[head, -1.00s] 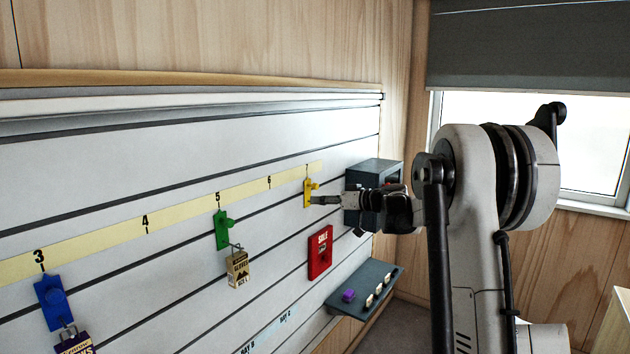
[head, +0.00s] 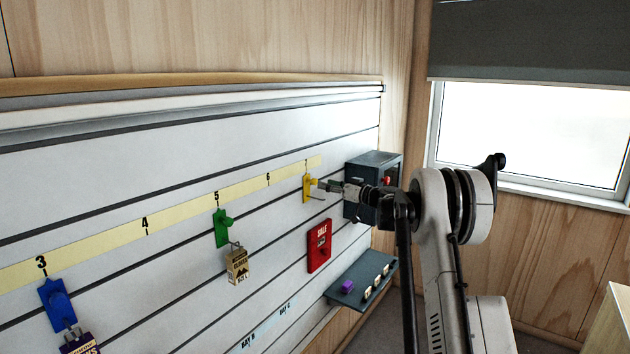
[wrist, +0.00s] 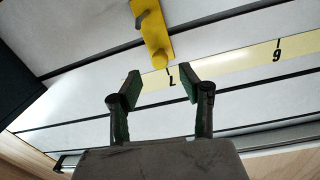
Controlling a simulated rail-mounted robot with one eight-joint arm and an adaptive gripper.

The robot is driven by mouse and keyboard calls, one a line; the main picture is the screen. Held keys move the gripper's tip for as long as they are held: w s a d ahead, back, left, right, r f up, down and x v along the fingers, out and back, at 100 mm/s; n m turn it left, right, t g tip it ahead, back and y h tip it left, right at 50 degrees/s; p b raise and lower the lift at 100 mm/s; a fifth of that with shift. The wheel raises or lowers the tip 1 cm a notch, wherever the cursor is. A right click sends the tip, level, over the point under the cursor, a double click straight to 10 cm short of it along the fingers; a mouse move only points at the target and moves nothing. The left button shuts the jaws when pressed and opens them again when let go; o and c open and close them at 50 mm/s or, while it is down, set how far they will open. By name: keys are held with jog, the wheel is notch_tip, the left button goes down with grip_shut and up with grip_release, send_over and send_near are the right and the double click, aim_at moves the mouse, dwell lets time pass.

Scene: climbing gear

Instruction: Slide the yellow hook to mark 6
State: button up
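The yellow hook (head: 309,187) sits on the slatted wall board, just under the yellow number strip (head: 183,207), at the mark right of 6. In the wrist view the hook (wrist: 151,35) stands beyond my fingertips, by a mark reading 7 upside down. Mark 6 (head: 268,177) is left of the hook in the head view; in the wrist view it (wrist: 277,51) is at right. My gripper (head: 322,185) is close to the hook from the right. In the wrist view my gripper (wrist: 158,82) is open, its two green-padded fingers apart with nothing between them.
A green hook (head: 222,229) with a hanging pack is at mark 5, a blue hook (head: 56,304) at 3. A grey box (head: 375,160) and a small shelf (head: 350,290) are at right. The strip around 6 is clear.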

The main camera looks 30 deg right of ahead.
aim_at(316, 182)
jog(key=shift+p+x, duration=0.55)
jog(key=shift+x, duration=2.55)
grip_shut()
